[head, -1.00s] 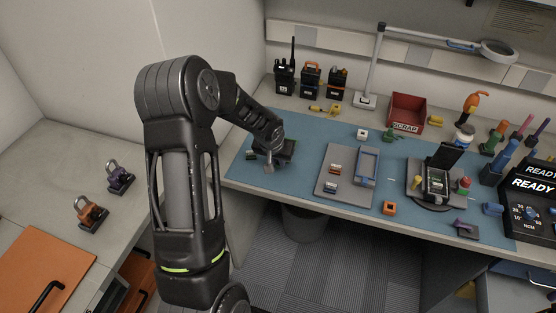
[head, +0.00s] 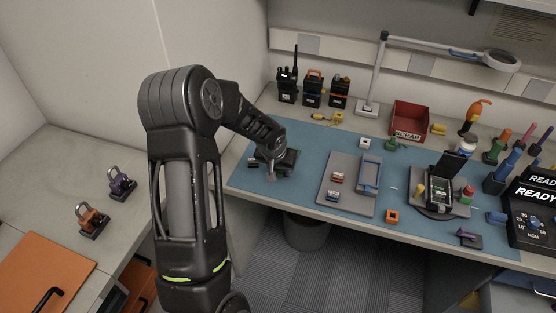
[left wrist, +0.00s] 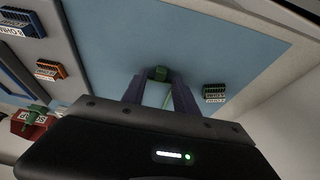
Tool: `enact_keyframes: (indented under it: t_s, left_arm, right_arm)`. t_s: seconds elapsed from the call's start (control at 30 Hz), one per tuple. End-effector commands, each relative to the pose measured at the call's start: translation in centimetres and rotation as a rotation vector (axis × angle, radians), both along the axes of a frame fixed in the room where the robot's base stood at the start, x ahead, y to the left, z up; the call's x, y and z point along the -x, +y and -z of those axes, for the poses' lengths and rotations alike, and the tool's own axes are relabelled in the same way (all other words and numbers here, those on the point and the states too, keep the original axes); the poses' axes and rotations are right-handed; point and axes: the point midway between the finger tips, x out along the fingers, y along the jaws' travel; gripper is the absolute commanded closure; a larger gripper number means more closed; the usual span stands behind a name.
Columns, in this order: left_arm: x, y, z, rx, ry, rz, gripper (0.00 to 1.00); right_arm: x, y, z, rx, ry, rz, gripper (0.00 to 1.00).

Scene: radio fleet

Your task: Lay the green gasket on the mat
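My left gripper (head: 270,176) is low over the left part of the blue mat (head: 312,150). In the left wrist view its fingers (left wrist: 158,82) are close together, with a small dark green piece (left wrist: 158,73), apparently the green gasket, filling the gap at the tips. A thin pale green line shows between the fingers below it. I cannot tell whether the piece touches the mat. In the head view the piece is too small to make out at the gripper. My right gripper is not in view.
A small green labelled block (left wrist: 214,92) lies on the mat beside the fingers. A grey tray (head: 334,202) with small blocks and a blue frame (head: 369,176) is to the right. Radios (head: 313,92) stand behind. Bare mat lies between gripper and tray.

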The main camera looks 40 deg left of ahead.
Motion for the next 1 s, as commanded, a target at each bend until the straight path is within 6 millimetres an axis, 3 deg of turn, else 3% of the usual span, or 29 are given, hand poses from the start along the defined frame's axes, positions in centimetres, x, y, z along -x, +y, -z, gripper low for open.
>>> enact_keyframes:
  t_s: [0.13, 0.2, 0.63, 0.8, 1.0]
  left_arm:
    - [0.0, 0.0, -1.7, 0.000, 0.000, 0.000, 0.65]
    - [0.4, -0.1, -2.3, -0.001, -0.005, -0.001, 0.65]
    - [3.7, -1.3, -10.6, -0.002, -0.005, 0.000, 0.65]
    - [4.3, -1.5, -11.9, 0.000, -0.001, 0.000, 0.65]
    - [4.4, -1.5, -12.0, 0.000, 0.001, 0.001, 0.65]
  right_arm:
    - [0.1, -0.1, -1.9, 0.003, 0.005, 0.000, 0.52]
    - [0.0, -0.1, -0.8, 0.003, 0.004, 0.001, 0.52]
    - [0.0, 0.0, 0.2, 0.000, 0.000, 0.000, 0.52]
    - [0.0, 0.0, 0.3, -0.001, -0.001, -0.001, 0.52]
    - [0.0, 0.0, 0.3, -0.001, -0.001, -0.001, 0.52]
